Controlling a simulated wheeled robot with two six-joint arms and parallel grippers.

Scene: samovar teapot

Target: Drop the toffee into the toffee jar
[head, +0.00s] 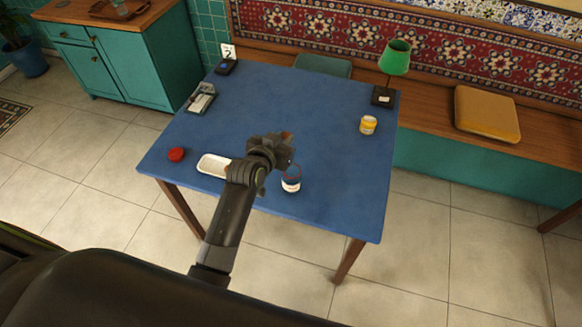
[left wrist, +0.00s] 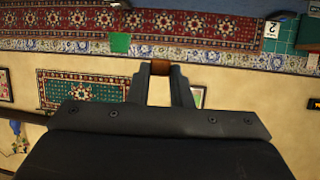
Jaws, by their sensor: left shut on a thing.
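The toffee (left wrist: 161,68) is a small orange-brown block. My left gripper (left wrist: 160,75) is shut on it, pinched between the fingertips. In the head view the toffee (head: 288,135) shows as a small orange-brown spot at the tip of my left gripper (head: 284,141), above the blue table. The toffee is apart from the jar. My right gripper is not in view.
Two small devices lie at the back left. The table's right front is clear.

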